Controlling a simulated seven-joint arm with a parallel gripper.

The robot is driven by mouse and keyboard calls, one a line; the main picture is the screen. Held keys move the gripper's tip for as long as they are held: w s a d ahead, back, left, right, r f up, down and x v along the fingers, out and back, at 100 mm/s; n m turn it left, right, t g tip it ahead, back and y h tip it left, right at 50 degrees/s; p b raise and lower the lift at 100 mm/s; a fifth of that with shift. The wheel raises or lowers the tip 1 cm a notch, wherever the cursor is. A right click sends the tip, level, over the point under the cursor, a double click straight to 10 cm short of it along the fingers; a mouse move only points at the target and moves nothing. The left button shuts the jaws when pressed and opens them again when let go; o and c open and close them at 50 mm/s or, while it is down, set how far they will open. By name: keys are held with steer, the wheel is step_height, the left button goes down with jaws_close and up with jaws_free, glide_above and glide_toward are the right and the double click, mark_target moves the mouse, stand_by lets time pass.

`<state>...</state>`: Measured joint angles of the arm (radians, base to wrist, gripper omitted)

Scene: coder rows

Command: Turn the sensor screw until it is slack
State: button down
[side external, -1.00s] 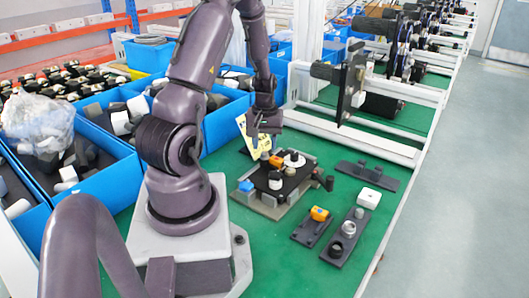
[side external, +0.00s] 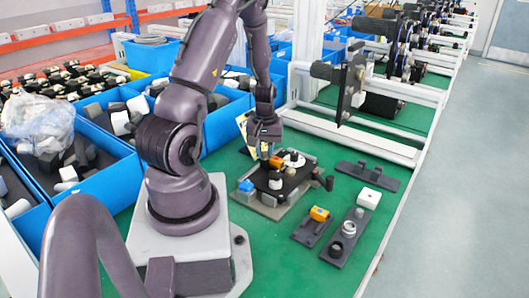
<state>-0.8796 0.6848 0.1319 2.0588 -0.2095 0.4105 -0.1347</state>
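My gripper (side external: 265,150) points down over the back left part of a dark fixture plate (side external: 290,186) on the green table. Its fingertips are small and partly dark here, so I cannot tell whether they are open or shut. On the plate are an orange piece (side external: 277,162) just right of the fingertips, a white disc with a black knob (side external: 294,159), a white-and-black round part (side external: 275,181) and a blue piece (side external: 246,186) at the left corner. I cannot make out the sensor screw; it is too small or hidden by the gripper.
Dark trays lie to the right, with an orange part (side external: 319,214), a metal ring (side external: 348,229), a dark ring (side external: 336,249) and a white block (side external: 369,198). Blue bins (side external: 112,185) fill the left. A white rail (side external: 350,138) runs behind. Green table is bare at the front.

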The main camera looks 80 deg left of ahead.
steer(key=n, duration=1)
steer(key=n, duration=0.4)
steer(key=shift+w+r+n, duration=0.1)
steer(key=shift+n, duration=0.3)
steer(key=n, duration=0.5)
steer(key=shift+n, duration=0.4)
steer(key=c, duration=1.1)
jaws_free()
